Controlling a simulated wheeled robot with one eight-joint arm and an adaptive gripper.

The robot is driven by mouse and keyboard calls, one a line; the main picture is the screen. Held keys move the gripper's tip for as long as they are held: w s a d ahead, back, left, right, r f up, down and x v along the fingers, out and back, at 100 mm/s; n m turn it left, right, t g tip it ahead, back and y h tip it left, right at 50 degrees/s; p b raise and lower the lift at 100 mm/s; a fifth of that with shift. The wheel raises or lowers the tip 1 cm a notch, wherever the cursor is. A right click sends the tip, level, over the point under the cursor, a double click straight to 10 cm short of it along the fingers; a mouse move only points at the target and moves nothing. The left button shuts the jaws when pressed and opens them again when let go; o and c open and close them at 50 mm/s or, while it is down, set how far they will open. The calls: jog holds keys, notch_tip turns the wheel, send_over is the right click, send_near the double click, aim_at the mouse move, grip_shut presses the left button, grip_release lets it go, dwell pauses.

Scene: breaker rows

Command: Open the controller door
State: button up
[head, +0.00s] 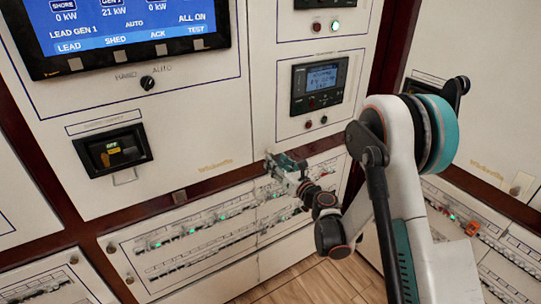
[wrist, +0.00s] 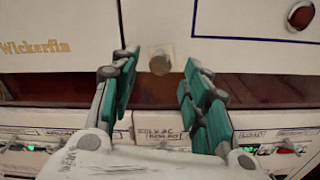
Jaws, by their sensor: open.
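The controller door (head: 265,110) is a white panel with a small blue-screened controller (head: 319,84) set in it. It looks shut. In the wrist view, a round knob (wrist: 160,64) on a pale square plate sits at the lower edge of the white front (wrist: 245,58). My gripper (wrist: 160,70) is open, with its teal-padded fingers on the left and right of the knob and gaps showing on both sides. In the head view, my gripper (head: 285,165) is at the bottom of the controller panel and hides the knob. I cannot tell how far the fingertips are from the panel.
A large blue display (head: 120,22) and a dark meter (head: 112,150) are on the panel to the left. Breaker rows (head: 190,235) with green lights run below the dark red rail (head: 190,197). Another white panel (head: 470,120) is at right. Wooden floor (head: 310,285) shows below.

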jog(key=shift+b+x, duration=0.4)
jog(key=shift+x, duration=2.05)
grip_shut()
